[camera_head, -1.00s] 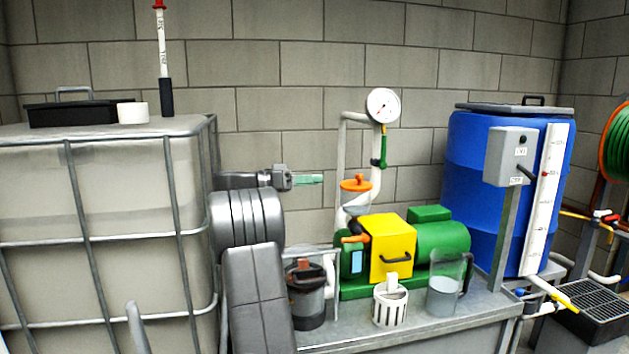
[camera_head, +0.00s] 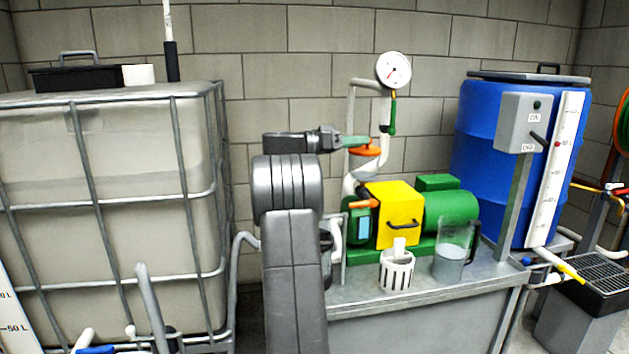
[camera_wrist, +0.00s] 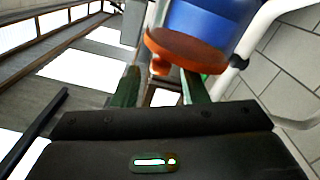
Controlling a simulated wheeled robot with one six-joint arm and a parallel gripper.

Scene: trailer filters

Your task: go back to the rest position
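My arm (camera_head: 288,190) is raised and bent in front of the bench. My gripper (camera_head: 357,141) points right, with its green fingers overlapping the pipework near the orange round cap (camera_head: 366,151). In the wrist view, the two green fingers of my gripper (camera_wrist: 160,88) stand apart with nothing held between them. The orange cap shows just beyond the fingertips in the wrist view (camera_wrist: 187,50). I cannot tell whether a finger touches it.
A caged white tank (camera_head: 110,150) stands left. A pressure gauge (camera_head: 394,70) tops the white pipe. The bench (camera_head: 420,283) carries a yellow-green pump (camera_head: 398,215), a slotted white basket (camera_head: 396,272) and a clear jug (camera_head: 449,262). A blue barrel (camera_head: 478,135) stands right.

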